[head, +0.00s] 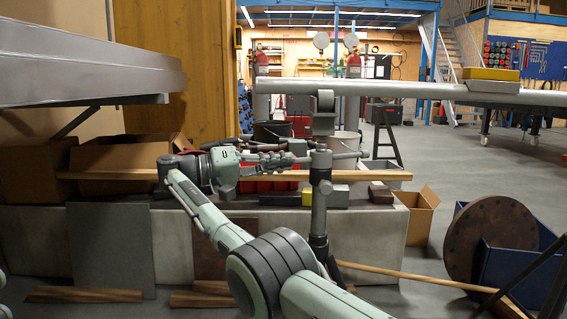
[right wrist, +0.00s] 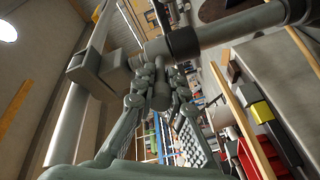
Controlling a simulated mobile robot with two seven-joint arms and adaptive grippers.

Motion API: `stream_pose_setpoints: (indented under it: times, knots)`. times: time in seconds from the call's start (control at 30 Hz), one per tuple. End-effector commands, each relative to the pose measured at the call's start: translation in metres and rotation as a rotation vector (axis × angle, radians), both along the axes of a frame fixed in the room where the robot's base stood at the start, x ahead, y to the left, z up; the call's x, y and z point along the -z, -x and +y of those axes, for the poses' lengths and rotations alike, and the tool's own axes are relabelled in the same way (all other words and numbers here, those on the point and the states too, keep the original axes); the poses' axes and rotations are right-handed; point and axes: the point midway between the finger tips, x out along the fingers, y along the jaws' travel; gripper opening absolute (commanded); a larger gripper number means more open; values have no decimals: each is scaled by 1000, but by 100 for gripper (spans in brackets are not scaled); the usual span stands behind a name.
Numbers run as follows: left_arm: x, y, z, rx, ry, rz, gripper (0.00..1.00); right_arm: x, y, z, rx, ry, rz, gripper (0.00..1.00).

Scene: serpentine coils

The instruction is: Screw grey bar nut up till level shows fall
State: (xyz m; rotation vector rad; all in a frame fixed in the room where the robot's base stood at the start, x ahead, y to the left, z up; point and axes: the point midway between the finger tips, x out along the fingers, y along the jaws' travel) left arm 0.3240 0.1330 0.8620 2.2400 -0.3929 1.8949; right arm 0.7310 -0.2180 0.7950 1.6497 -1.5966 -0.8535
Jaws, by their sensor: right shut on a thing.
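A grey jack stand (head: 320,195) stands upright, with a roller head (head: 322,101) under a long grey pipe (head: 400,88). The grey bar nut (head: 320,160) is around its post, with a bar sticking out to the right (head: 348,156). My right gripper (head: 292,160) reaches in from the left side of the post and is shut on a bar of the nut. In the right wrist view, the fingers (right wrist: 160,90) close around that grey bar (right wrist: 161,98). A yellow block (head: 491,74), possibly the level, lies on the pipe's right part; its reading is too small to tell. My left gripper is out of view.
A low grey wall (head: 375,222) with a timber plank (head: 110,174) and loose blocks is behind the stand. A brown flange disc (head: 490,240) and blue bin (head: 515,275) stand at right. A wooden pole (head: 410,275) crosses the floor. A large grey duct (head: 90,70) hangs upper left.

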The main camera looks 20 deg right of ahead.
Motion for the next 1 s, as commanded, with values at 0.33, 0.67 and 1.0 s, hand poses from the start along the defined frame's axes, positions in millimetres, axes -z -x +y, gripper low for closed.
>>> stream_pose_setpoints:
  times: [0.33,0.67,1.0]
  knots:
    - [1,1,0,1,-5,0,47,-1,0,0,0,1,-2,29]
    - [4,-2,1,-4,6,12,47,-2,0,0,1,-1,-2,33]
    - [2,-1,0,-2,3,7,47,-58,1,0,1,4,-10,33]
